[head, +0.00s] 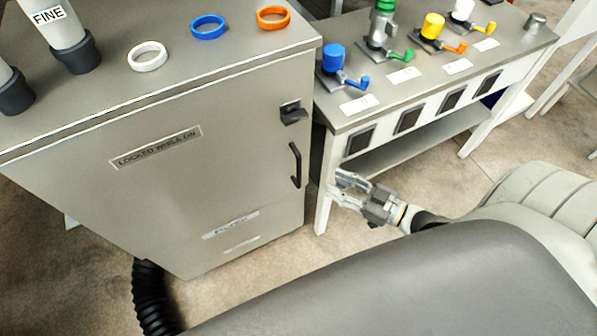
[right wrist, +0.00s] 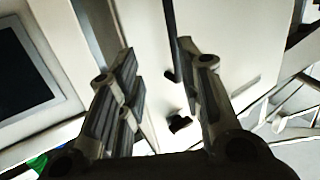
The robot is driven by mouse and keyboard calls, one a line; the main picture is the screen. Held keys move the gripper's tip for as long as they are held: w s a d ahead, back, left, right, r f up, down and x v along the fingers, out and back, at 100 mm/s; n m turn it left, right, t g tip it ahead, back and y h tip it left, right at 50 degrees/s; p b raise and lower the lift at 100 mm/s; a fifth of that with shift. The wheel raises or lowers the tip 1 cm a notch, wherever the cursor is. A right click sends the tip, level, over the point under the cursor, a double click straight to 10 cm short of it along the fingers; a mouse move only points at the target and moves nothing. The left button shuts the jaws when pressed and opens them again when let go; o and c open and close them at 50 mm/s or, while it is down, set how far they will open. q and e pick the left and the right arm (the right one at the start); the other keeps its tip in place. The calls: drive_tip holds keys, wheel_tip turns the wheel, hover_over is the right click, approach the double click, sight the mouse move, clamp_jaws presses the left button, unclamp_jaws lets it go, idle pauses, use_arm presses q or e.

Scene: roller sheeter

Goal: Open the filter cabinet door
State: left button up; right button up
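The filter cabinet (head: 240,40) stands at the left of the head view. Its grey door (head: 170,190) looks shut. A black vertical handle (head: 296,165) is near the door's right edge, with a dark latch (head: 293,112) above it. My right gripper (head: 337,187) is open and empty, to the right of the handle and apart from it, in front of the bench leg. In the right wrist view, the dark handle bar (right wrist: 170,40) shows between the spread fingers, beyond them, and the latch (right wrist: 179,122) shows lower. My left gripper is out of view.
A bench (head: 400,100) with coloured valves stands close to the cabinet's right side. White, blue and orange rings (head: 273,17) lie on the cabinet top. A black hose (head: 150,297) runs at the cabinet's lower left. Bare floor (head: 300,255) lies before the door.

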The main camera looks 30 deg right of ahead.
drive_tip(key=shift+y, duration=0.7)
drive_tip(key=x, duration=0.3)
drive_tip(key=r+x, duration=0.1)
drive_tip(key=x, duration=0.3)
drive_tip(key=a+r+x, duration=0.1)
drive_tip(key=x, duration=0.3)
drive_tip(key=shift+s+r, duration=0.15)
drive_tip(key=shift+r, duration=0.1)
clamp_jaws()
